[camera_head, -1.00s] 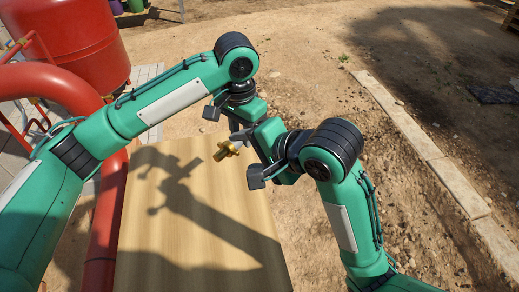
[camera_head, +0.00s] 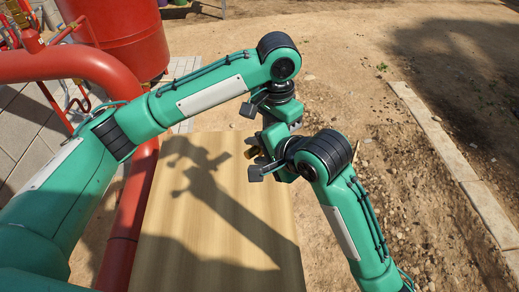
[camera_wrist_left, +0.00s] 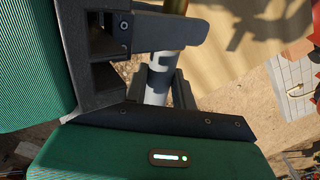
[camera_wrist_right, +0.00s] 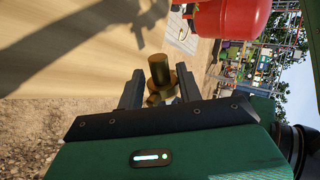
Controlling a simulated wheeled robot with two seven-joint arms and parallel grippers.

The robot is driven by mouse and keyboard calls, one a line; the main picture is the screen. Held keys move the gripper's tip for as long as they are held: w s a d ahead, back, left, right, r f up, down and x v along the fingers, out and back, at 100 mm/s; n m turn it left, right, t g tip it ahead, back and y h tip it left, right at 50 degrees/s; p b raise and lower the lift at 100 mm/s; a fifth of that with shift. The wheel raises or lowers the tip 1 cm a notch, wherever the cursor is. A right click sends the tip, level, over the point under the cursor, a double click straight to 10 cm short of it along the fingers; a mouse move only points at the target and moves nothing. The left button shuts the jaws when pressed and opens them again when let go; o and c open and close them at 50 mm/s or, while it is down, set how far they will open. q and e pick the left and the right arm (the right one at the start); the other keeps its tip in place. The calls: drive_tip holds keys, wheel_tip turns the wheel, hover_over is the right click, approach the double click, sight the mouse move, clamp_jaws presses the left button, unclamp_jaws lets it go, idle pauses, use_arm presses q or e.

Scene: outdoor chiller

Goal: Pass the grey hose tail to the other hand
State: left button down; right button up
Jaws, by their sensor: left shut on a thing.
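The grey hose tail (camera_wrist_left: 158,88) is a pale grey tube with a brass fitting (camera_wrist_right: 160,72) at one end. My left gripper (camera_wrist_left: 160,74) is shut on the grey tube, with a finger on each side of it. My right gripper (camera_head: 255,154) is beside it in the head view, and the brass end (camera_head: 251,152) shows at its fingers. In the right wrist view the brass end stands between the two spread fingers of my right gripper (camera_wrist_right: 161,82), with a gap on the left side. In the head view the grey part is mostly hidden by the grippers.
A light wooden table top (camera_head: 190,220) lies below the grippers, bare except for shadows. A red tank (camera_head: 120,38) and a thick red pipe (camera_head: 60,64) stand at the left. Open dirt ground and a stone kerb (camera_head: 450,155) lie to the right.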

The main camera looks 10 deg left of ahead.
drive_tip(key=c, duration=0.3)
use_arm(q)
drive_tip(key=c, duration=1.5)
unclamp_jaws()
drive_tip(key=shift+c, duration=0.2)
use_arm(e)
drive_tip(key=c, duration=0.3)
use_arm(q)
drive_tip(key=o, duration=0.5)
use_arm(e)
clamp_jaws()
use_arm(q)
drive_tip(key=shift+r, duration=0.1)
